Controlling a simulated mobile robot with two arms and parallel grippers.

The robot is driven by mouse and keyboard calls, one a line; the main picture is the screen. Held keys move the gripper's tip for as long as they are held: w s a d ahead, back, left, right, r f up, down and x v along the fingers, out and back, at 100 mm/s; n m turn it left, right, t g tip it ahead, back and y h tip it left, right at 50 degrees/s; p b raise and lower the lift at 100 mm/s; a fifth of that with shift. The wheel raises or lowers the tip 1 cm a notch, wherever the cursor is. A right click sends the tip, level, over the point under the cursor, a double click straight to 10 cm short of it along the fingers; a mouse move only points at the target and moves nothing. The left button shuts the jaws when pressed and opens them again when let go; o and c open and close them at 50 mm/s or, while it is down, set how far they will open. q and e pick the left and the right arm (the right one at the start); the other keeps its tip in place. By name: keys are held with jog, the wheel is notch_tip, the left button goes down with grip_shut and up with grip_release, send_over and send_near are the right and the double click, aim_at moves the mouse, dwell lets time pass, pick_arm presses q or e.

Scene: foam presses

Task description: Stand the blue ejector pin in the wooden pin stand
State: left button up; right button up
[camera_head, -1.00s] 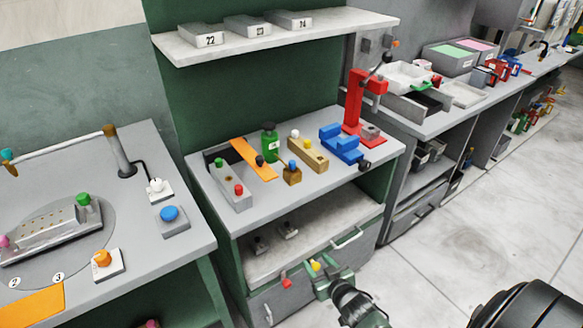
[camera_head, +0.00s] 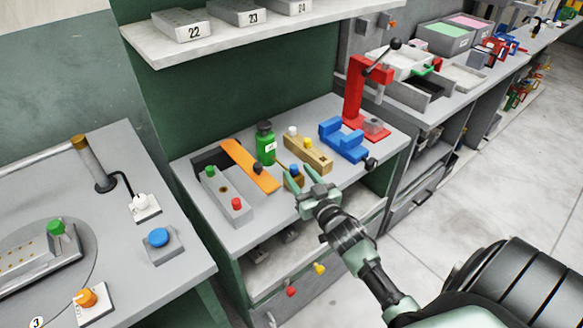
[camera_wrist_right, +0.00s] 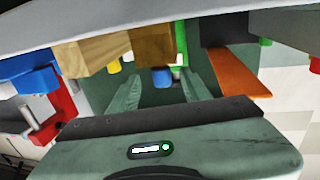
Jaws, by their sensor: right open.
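The blue ejector pin (camera_head: 296,169) stands in a small wooden block (camera_head: 293,181) on the middle bench, partly hidden by my right gripper. In the right wrist view the blue pin (camera_wrist_right: 162,77) appears between the fingertips, against the small block (camera_wrist_right: 152,45). A longer wooden block (camera_head: 313,155) with a white and a yellow pin lies just behind. I cannot tell for sure which wooden block is the pin stand. My right gripper (camera_head: 303,177) is open and empty, at the small block; contact cannot be told. My left gripper is out of view.
A green bottle (camera_head: 265,145), an orange strip (camera_head: 247,164) and a grey block (camera_head: 222,193) with green and red pins stand to the left. A blue fixture (camera_head: 343,140) and a red press (camera_head: 354,100) stand to the right. A shelf (camera_head: 215,40) hangs above.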

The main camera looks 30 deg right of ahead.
aim_at(296, 171)
jog(key=w+p, duration=0.1)
jog(key=w, duration=0.2)
jog(key=shift+w+d+r, duration=0.1)
jog(key=shift+w+r, duration=0.1)
jog(key=w, duration=0.2)
jog(key=shift+w+d+f, duration=0.1)
jog(key=shift+w+f, duration=0.1)
jog(key=shift+w, duration=0.1)
grip_shut()
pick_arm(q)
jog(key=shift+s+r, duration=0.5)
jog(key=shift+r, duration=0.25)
